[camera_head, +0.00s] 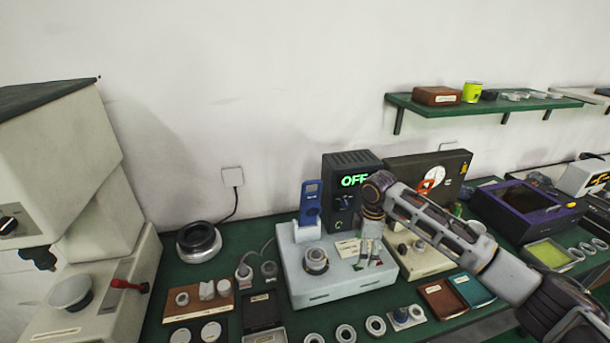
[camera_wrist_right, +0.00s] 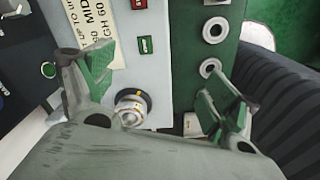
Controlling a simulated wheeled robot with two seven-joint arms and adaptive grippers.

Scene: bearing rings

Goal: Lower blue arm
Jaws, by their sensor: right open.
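The blue arm (camera_head: 310,203) stands upright at the back left of a light grey machine (camera_head: 330,285) on the bench. My right gripper (camera_head: 370,254), at the end of the arm coming in from the right, is above the right part of that machine, to the right of the blue arm and apart from it. In the right wrist view the right gripper (camera_wrist_right: 158,88) is open with nothing held. A round knob (camera_wrist_right: 130,107) shows beyond and between its fingers. I cannot make out the blue arm in the wrist view. My left gripper is not in view.
A black box reading OFF (camera_head: 352,178) stands behind the machine. A round ring fixture (camera_head: 316,260) is on the machine's top. Several rings (camera_head: 346,333) lie in front. A large cream press (camera_head: 70,190) is at left. A green shelf (camera_head: 480,105) hangs on the wall.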

